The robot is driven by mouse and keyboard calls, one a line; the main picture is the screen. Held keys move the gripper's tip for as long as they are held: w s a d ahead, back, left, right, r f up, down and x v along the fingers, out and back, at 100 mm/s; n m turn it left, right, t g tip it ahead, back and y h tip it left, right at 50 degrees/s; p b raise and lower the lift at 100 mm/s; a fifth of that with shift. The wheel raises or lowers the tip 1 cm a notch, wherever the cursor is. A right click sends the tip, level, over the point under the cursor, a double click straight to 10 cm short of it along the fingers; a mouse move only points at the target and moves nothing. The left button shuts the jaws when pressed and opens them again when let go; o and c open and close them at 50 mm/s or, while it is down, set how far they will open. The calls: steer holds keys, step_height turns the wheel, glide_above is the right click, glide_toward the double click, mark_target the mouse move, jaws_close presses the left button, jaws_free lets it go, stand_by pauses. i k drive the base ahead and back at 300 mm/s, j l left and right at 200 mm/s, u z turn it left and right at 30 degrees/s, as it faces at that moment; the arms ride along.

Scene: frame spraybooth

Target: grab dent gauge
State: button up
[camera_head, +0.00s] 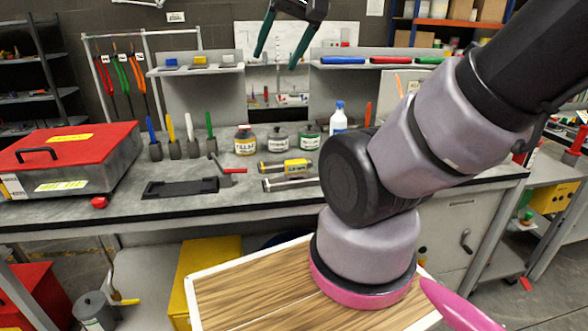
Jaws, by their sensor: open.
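The likely dent gauge (297,166) is a yellow-bodied tool with a small dark display area, lying on the grey workbench (235,200). A grey metal bar-like tool (290,184) lies just in front of it, and I cannot tell whether the two are joined. My gripper (277,61) is at the top centre, with two dark teal fingers spread apart and nothing between them. It is raised well above the bench and apart from the yellow tool. My arm covers the bench to the right of the tool.
A red-lidded case (70,145) sits at the left. Coloured-handled tools (180,140) stand upright behind a black tray (180,188). Shelves (375,65) rise at the back.

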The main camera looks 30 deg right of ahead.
mark_target(296, 168)
steer(key=j+z, duration=0.15)
steer(key=j, duration=0.2)
steer(key=k+j+z, duration=0.15)
steer(key=j, duration=0.2)
steer(key=j+z, duration=0.15)
steer(key=j, duration=0.2)
steer(key=k+j+z, duration=0.15)
steer(key=j, duration=0.2)
